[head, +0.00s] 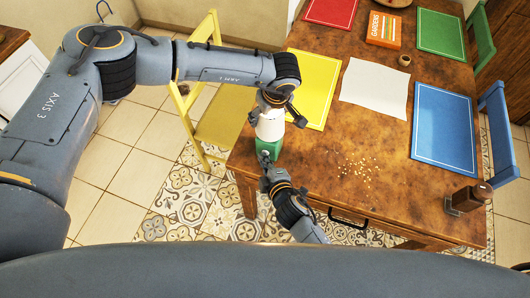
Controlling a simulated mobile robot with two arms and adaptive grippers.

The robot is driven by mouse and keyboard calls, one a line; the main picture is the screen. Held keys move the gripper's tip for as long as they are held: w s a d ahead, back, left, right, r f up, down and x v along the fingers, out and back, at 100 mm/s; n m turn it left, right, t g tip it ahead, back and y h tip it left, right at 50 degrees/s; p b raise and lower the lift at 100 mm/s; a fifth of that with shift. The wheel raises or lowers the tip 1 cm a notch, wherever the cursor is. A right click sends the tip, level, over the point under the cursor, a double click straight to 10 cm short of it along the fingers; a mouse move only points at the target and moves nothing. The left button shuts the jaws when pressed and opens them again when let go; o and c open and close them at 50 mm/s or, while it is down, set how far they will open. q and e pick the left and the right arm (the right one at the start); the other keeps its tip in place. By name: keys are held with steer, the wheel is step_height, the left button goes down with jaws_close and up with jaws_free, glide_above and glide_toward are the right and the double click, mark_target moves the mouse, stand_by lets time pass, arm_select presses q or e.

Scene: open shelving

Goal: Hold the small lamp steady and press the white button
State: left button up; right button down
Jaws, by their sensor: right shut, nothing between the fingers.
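The small lamp (270,127) has a white upper part and a green base (269,147). It stands upright at the near left corner of the wooden table. My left gripper (272,108) is at the lamp's top, with dark finger parts beside the white part. Whether it is closed on the lamp is not clear. My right gripper (265,163) is shut and empty, its tips close in front of the green base. I cannot tell whether they touch it. The white button cannot be made out; the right fingertips cover part of the base's front.
The wooden table (310,190) holds yellow (313,85), blue (444,130), red (331,11) and green (441,35) mats, a white sheet (375,88), crumbs (358,167) and a brown bottle (469,198). A yellow chair (222,118) stands left of it. The table's near middle is mostly clear.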

arm_select(q)
steer(key=shift+f, duration=0.1)
stand_by(0.4)
arm_select(e)
steer(key=shift+s+a, duration=0.15)
steer(key=shift+s, duration=0.55)
steer(key=shift+s+a, duration=0.1)
steer(key=shift+s, duration=0.05)
arm_select(q)
steer(key=o, duration=1.7)
steer(key=shift+c, duration=0.2)
arm_select(e)
steer(key=s, duration=0.2)
steer(key=s+a, duration=0.1)
steer(key=s, duration=0.1)
steer(key=shift+s+a, duration=0.2)
arm_select(q)
steer(key=shift+r+p, duration=1.85)
steer(key=shift+r, duration=2.6)
steer(key=shift+r+p, duration=0.9)
steer(key=shift+r, duration=1.75)
arm_select(e)
steer(key=shift+r, duration=2.7)
